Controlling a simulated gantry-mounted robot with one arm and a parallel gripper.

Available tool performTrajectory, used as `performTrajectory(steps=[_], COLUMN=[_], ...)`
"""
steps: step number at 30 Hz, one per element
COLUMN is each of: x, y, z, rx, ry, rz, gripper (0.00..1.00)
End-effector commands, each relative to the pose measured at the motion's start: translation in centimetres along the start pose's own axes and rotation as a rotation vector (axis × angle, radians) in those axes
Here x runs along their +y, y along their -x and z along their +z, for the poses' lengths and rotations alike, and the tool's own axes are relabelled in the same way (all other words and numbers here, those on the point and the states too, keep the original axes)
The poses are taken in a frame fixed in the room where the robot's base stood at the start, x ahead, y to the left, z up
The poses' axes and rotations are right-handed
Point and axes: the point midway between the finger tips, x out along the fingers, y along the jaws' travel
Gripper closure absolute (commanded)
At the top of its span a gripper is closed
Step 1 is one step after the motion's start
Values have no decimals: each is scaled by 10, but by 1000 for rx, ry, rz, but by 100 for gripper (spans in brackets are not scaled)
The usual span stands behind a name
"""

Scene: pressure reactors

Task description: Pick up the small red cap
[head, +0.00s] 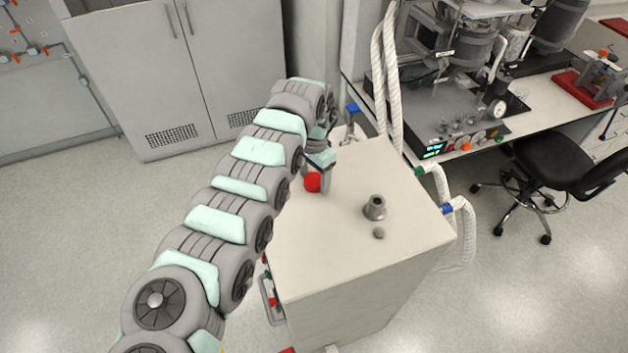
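The small red cap (312,183) is on or just above the pale top of the white cabinet (350,250), near its left edge. My gripper (321,179) comes down over it from my arm at the upper left. One grey finger shows at the cap's right side, against or very close to it. The other finger is hidden, so I cannot tell whether the gripper is open or closed on the cap. I also cannot tell whether the cap touches the surface.
A grey metal fitting (375,208) and a small grey round piece (379,233) stand on the cabinet top, right of the cap. White hoses (390,80) run behind it. A bench with reactor equipment (460,110) and a black chair (570,170) are at the right.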

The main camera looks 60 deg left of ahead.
Motion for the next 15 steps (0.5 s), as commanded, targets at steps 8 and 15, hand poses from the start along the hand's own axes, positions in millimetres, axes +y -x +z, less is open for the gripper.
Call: performTrajectory(steps=[8, 15], x=[0, 0], y=[0, 0], z=[0, 0], rx=[0, 0], ry=[1, 1], rz=[0, 0], gripper=[56, 76])
